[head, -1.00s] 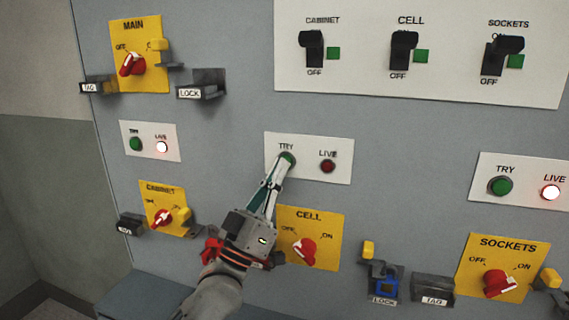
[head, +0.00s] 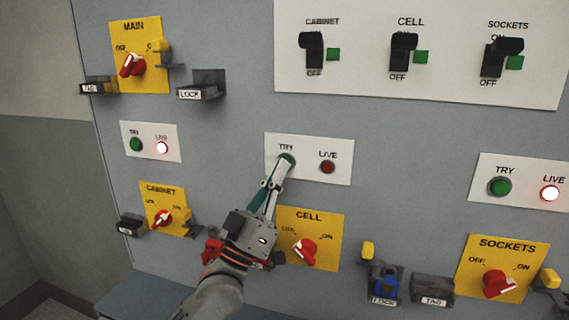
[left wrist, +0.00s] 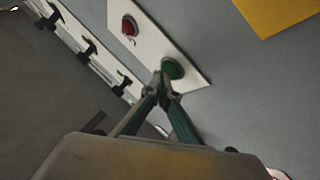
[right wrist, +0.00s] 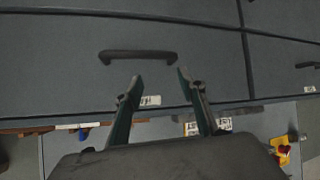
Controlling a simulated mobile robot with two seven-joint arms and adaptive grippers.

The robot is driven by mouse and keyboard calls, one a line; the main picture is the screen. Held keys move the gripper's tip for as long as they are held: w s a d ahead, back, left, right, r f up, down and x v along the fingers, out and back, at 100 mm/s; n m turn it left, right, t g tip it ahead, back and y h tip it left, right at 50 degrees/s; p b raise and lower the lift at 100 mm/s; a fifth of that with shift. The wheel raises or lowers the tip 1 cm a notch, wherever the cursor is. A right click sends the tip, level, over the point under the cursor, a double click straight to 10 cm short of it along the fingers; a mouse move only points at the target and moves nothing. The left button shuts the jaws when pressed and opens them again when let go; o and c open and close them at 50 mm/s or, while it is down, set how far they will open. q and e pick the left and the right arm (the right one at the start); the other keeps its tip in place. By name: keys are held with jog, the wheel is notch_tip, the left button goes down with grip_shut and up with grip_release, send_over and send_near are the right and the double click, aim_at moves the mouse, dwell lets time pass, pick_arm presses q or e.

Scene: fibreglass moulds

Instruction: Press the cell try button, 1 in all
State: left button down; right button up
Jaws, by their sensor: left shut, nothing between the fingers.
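The green cell try button (head: 287,160) sits on the white plate (head: 310,172) above the yellow CELL switch plate (head: 322,228). My left gripper (head: 283,168) is shut and empty, its fingertips at the lower edge of the button. In the left wrist view the fingertips (left wrist: 164,88) lie at the green button (left wrist: 173,68); whether they touch it is hard to tell. The red LIVE lamp (head: 327,167) beside it is dark. My right gripper (right wrist: 155,88) is open and empty, seen only in the right wrist view, in front of grey drawers.
The MAIN (head: 138,55), CABINET (head: 163,210) and SOCKETS (head: 502,268) switch plates surround the cell plate. Yellow clips and lock and tag holders (head: 203,85) stick out from the panel. A drawer handle (right wrist: 138,55) is ahead of the right gripper.

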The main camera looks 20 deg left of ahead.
pick_arm(q)
jog(key=shift+s+p, duration=0.3)
jog(key=shift+s, duration=0.35)
jog(key=s+p, duration=0.2)
jog(key=s, duration=0.3)
jog(key=shift+a, duration=0.1)
dwell(0.6)
